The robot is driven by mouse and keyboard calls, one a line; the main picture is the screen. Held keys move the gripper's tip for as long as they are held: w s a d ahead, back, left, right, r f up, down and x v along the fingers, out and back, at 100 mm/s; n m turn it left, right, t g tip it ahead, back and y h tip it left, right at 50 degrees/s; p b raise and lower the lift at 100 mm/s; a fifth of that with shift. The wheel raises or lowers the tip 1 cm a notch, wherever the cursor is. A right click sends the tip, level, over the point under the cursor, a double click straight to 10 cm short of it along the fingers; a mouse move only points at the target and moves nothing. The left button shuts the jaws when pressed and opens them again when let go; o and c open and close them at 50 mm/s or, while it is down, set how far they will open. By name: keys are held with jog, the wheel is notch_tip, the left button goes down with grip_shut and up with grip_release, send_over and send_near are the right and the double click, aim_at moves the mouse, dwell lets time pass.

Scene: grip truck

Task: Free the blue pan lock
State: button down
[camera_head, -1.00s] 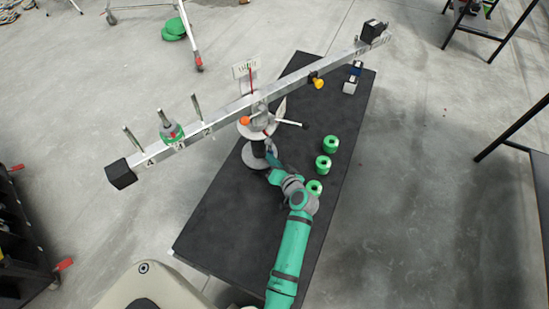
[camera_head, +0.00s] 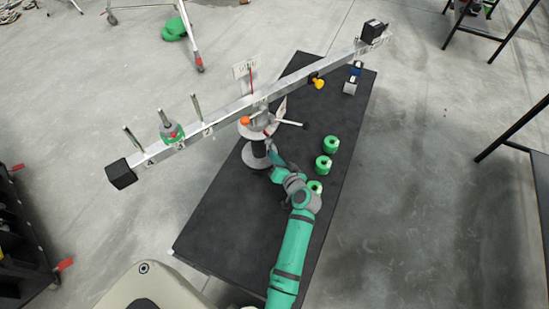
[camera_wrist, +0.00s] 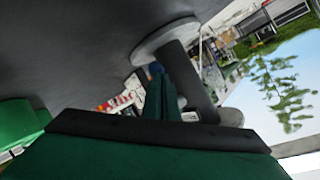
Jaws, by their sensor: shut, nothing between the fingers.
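A small blue part (camera_wrist: 155,69), which may be the blue pan lock, shows just past my fingertips in the wrist view, beside the dark column (camera_wrist: 192,80). Most of it is hidden. My gripper (camera_wrist: 178,88) is shut and empty, close to the column; whether it touches the blue part I cannot tell. In the head view my gripper (camera_head: 273,157) is low at the right side of the column (camera_head: 258,149), under the long metal beam (camera_head: 225,114). Another blue piece (camera_head: 356,70) sits near the beam's far right end, above a grey block.
The column stands on a black table (camera_head: 225,215). Several green weights (camera_head: 331,144) stand right of my gripper, close to my wrist. An orange knob (camera_head: 244,120), a yellow knob (camera_head: 318,82) and a black-tipped lever (camera_head: 290,122) are near the beam. The table's front left is clear.

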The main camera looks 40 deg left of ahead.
jog(key=shift+r, duration=0.7)
jog(key=shift+s+d, duration=0.15)
jog(key=shift+d, duration=0.4)
jog(key=s+d, duration=0.2)
jog(key=d, duration=0.1)
jog(key=s+d, duration=0.2)
jog(key=d, duration=0.2)
jog(key=s+d, duration=0.2)
jog(key=d, duration=0.2)
jog(key=shift+s+r, duration=0.3)
jog(key=shift+r, duration=0.1)
